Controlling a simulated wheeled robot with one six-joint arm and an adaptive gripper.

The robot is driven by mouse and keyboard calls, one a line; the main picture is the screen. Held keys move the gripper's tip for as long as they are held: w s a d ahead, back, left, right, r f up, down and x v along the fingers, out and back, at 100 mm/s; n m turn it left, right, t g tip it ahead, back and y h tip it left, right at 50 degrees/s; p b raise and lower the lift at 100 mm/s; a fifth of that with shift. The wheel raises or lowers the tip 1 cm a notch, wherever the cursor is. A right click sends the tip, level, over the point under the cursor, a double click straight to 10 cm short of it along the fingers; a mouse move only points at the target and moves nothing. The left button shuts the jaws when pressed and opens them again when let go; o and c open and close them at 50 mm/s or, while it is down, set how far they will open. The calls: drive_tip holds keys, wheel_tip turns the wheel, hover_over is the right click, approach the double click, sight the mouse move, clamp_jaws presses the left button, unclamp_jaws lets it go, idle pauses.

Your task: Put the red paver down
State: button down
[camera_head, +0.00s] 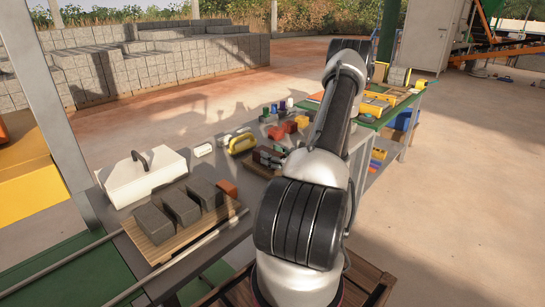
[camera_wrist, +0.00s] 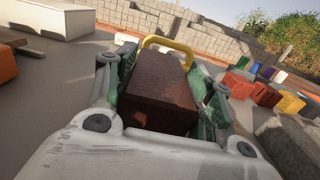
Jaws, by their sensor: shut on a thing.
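The red paver (camera_wrist: 160,92) is a dark reddish-brown block. In the wrist view it sits between the two fingers of my gripper (camera_wrist: 162,88), which is shut on it, with the green pads against its sides. In the head view my gripper (camera_head: 268,157) is low over the grey table, with the paver partly hidden by the fingers and the arm. I cannot tell whether the paver's underside touches the table.
A wooden board (camera_head: 155,250) with grey blocks (camera_head: 181,206) and an orange block (camera_head: 227,187) lies at the near left. A white box (camera_head: 143,176) stands behind it. A yellow-handled tool (camera_head: 242,143) and coloured blocks (camera_head: 290,127) lie beyond my gripper.

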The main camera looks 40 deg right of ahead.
idle(0.3)
drive_tip(key=c, duration=0.6)
unclamp_jaws()
drive_tip(key=shift+f, duration=0.15)
drive_tip(key=shift+o, duration=0.2)
